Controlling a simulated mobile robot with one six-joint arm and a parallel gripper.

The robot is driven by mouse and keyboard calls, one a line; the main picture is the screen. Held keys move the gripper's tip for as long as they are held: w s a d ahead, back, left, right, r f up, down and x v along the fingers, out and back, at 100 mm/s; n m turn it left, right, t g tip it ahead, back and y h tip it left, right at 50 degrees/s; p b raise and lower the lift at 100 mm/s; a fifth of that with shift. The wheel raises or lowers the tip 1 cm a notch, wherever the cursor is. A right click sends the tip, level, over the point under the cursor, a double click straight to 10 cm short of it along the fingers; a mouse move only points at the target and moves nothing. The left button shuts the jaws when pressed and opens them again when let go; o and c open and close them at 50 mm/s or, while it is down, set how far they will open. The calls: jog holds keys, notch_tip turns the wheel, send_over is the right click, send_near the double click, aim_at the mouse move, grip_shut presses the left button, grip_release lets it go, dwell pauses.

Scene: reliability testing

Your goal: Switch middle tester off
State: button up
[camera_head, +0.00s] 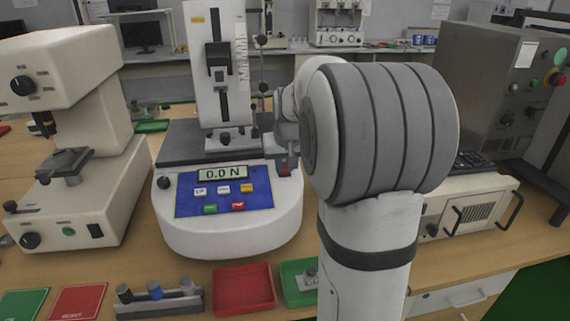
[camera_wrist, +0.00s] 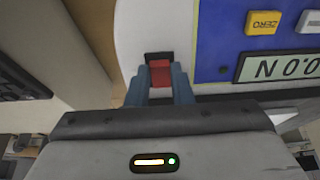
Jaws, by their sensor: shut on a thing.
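The middle tester (camera_head: 230,220) is a white force stand with a blue panel, and its display (camera_head: 223,173) reads 0.0 N. Its red power switch (camera_wrist: 160,73) sits in a dark recess on the tester's front right corner; the switch also shows small in the head view (camera_head: 284,170). My gripper (camera_wrist: 160,84) is at the switch, with its two blue-grey fingertips on either side of the red rocker, shut on it. In the head view my arm hides the area right of the tester, and the fingertips are hard to make out.
A cream hardness tester (camera_head: 75,130) stands on the left. A grey cabinet (camera_head: 490,80) and a white box with handles (camera_head: 470,205) stand on the right. A red tray (camera_head: 243,288) and a green tray (camera_head: 292,283) lie in front, beside a block with several knobs (camera_head: 160,304).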

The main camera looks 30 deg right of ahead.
grip_shut()
jog(key=shift+s+f+t+b, duration=0.1)
jog(key=shift+f+t+b, duration=0.25)
jog(key=shift+b, duration=0.6)
jog(key=shift+r+t+b, duration=0.1)
jog(key=shift+t+b, duration=0.25)
jog(key=shift+b, duration=0.25)
jog(key=shift+r, duration=0.1)
jog(key=o, duration=0.8)
grip_release()
jog(key=shift+c, duration=0.2)
